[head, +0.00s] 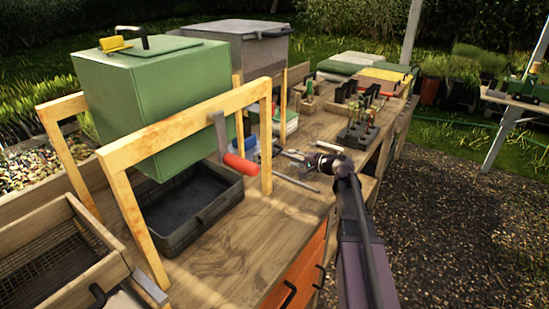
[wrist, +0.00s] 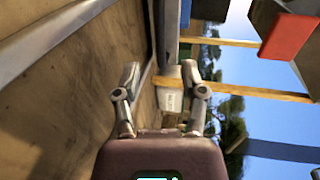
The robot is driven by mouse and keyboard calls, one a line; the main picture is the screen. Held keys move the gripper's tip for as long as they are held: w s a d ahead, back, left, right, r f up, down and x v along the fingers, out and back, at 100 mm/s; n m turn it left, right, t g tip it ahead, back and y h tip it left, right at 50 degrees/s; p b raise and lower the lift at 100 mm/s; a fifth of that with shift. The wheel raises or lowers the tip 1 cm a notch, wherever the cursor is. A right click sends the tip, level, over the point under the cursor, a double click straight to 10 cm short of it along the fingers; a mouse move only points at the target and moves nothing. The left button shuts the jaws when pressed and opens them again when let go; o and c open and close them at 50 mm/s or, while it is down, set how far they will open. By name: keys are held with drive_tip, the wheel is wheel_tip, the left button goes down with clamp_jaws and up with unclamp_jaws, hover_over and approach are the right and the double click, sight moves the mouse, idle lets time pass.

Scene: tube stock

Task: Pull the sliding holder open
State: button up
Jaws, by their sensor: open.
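No part is clearly marked as the sliding holder, and I cannot tell which one it is. Candidates in the head view are the orange drawer front (head: 298,268) with black handles below the bench top, and the black tray (head: 190,228) under the green box. My gripper (head: 274,160) is over the bench, right of the red grip (head: 240,165) on the wooden frame. In the wrist view my gripper (wrist: 161,88) is open with nothing between its fingers. A red block (wrist: 286,36) shows at the upper right there, apart from the fingers.
The green box (head: 150,98) sits within the wooden frame (head: 190,122). A wooden sieve box (head: 60,250) stands at the left. Black blocks with tubes (head: 357,136) and boards (head: 360,70) are farther along the bench. A pale container (wrist: 170,98) lies beyond the fingers.

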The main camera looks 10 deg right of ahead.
sight(274, 154)
drive_tip(key=b+x, duration=0.1)
drive_tip(key=x, duration=0.7)
drive_tip(key=shift+w+a, duration=0.2)
clamp_jaws()
